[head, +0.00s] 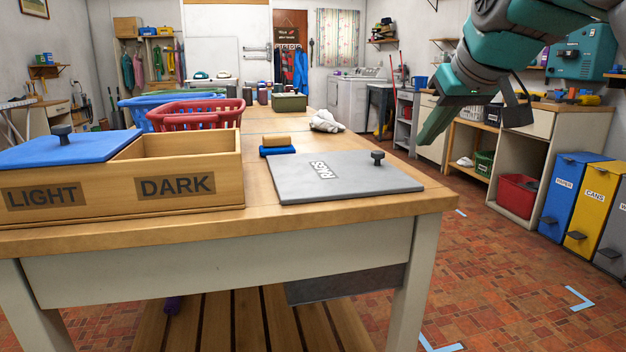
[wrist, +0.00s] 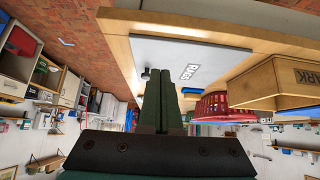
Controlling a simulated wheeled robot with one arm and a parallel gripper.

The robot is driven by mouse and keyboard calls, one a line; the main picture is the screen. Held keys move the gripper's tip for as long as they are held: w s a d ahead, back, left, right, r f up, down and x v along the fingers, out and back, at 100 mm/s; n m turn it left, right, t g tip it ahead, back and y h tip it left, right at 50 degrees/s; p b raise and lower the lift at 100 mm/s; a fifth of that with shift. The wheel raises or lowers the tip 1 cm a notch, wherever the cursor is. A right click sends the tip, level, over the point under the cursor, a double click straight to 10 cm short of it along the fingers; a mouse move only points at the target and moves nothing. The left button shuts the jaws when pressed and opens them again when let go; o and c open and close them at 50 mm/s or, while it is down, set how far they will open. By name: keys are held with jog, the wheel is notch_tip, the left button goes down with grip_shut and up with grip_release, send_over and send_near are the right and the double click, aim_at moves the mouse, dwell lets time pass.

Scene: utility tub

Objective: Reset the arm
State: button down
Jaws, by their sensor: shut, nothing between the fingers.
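My teal gripper (head: 430,128) hangs at the upper right in the head view, in the air beyond the right edge of the wooden table (head: 300,218). In the wrist view its two green fingers (wrist: 161,78) lie side by side, shut with nothing between them. The grey lid with a knob (head: 345,184) lies flat on the table, left of and below my gripper in the head view. It also shows in the wrist view (wrist: 170,55). My gripper appears apart from everything.
A wooden box marked LIGHT and DARK (head: 110,194) stands on the table's left, a blue lid (head: 85,150) over its LIGHT side. Red (head: 195,114) and blue baskets stand behind. Blue and yellow bins (head: 590,215) stand at right. The tiled floor (head: 500,265) between is clear.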

jog(key=s+a+f+m+g, duration=0.1)
jog(key=s+f+g, duration=0.2)
jog(key=s+f, duration=0.7)
jog(key=s+a+f+m+g+h, duration=0.1)
jog(key=s+f+g, duration=0.2)
jog(key=s+f, duration=0.7)
jog(key=s+a+f+g, duration=0.1)
jog(key=s+f+g, duration=0.2)
jog(key=s+f, duration=0.8)
notch_tip(320, 180, down, 9)
jog(key=shift+m+g+h, duration=0.4)
